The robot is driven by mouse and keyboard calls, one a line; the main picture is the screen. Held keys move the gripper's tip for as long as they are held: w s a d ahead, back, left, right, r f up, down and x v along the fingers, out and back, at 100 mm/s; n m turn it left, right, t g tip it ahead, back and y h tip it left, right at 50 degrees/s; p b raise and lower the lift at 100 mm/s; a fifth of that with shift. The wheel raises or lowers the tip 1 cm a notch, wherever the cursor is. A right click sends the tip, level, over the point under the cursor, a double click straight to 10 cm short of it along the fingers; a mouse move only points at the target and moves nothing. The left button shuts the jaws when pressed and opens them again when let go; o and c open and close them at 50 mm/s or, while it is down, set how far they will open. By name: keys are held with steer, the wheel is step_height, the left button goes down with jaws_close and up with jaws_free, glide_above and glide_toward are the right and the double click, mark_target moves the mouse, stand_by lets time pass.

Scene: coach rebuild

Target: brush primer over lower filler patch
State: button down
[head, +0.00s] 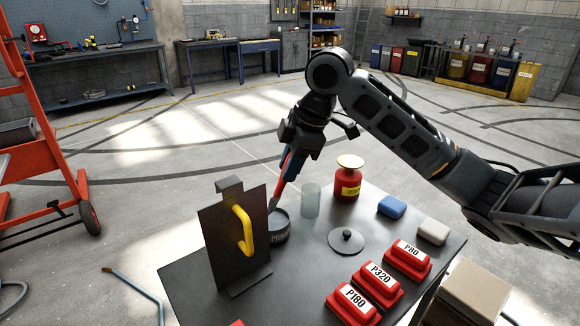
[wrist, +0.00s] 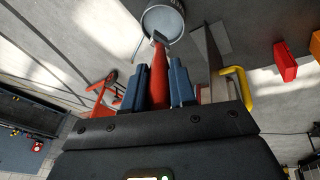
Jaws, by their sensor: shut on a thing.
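My gripper (head: 294,163) is shut on a red-handled brush (head: 282,186), which points down at a slant. The brush (wrist: 159,72) also shows between the blue fingers in the wrist view. Its tip is at the mouth of the primer can (head: 277,234); I cannot tell how deep it reaches. The can (wrist: 150,22) shows grey-white inside in the wrist view. A dark upright panel (head: 222,242) with a yellow handle (head: 243,232) stands left of the can. No filler patch is visible; the panel's other face is hidden.
A clear glass (head: 310,202), a red jar (head: 348,182), a round lid (head: 346,241), blue (head: 392,206) and pale (head: 433,231) blocks stand on the dark table (head: 315,262). Red sanding blocks P80 (head: 408,258), P320 (head: 378,283) and P180 (head: 352,304) line its right front.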

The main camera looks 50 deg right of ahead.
steer(key=shift+r+p, duration=1.4)
steer(key=shift+r, duration=0.8)
